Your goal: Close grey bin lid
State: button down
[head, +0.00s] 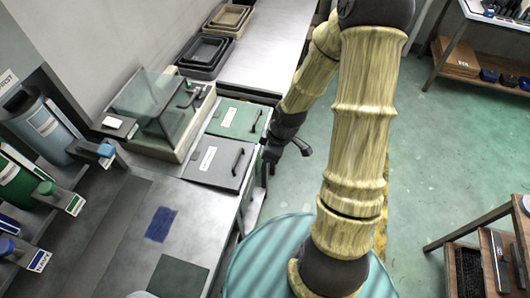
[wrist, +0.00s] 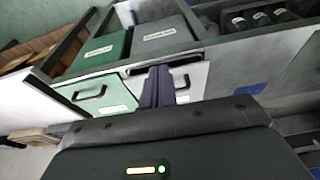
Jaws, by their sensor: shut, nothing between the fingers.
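The grey bin lid (head: 222,174) is a flat grey panel with a white label and a black handle (head: 238,160), set at the counter's right edge. It looks close to level; I cannot tell whether it sits fully down. In the wrist view a pale panel with a black handle (wrist: 186,61) lies behind my fingers. My gripper (head: 270,157) is just right of the grey lid's edge, with its dark fingers (wrist: 157,72) together and nothing between them. Contact with the lid cannot be made out.
A green lid (head: 225,128) with its own label and handle lies directly beyond the grey one. A glass-sided box (head: 157,105) stands to the left, and dark trays (head: 204,54) sit farther back. A blue patch (head: 160,224) lies on the nearer counter. Open floor (head: 420,130) is to the right.

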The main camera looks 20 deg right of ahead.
dwell(0.3)
notch_tip(320, 180, up, 11)
jog(key=m+g+h+b, duration=0.15)
jog(key=m+b, duration=0.65)
jog(key=m, duration=1)
send_over(237, 158)
jog(key=d, duration=0.1)
jog(key=shift+s+d, duration=0.1)
jog(key=shift+s, duration=0.05)
jog(key=f, duration=0.4)
jog(key=f+p, duration=0.1)
jog(key=f, duration=0.4)
jog(key=a+f, duration=0.1)
jog(key=f, duration=0.4)
jog(key=shift+f+t, duration=0.2)
jog(key=shift+t, duration=0.05)
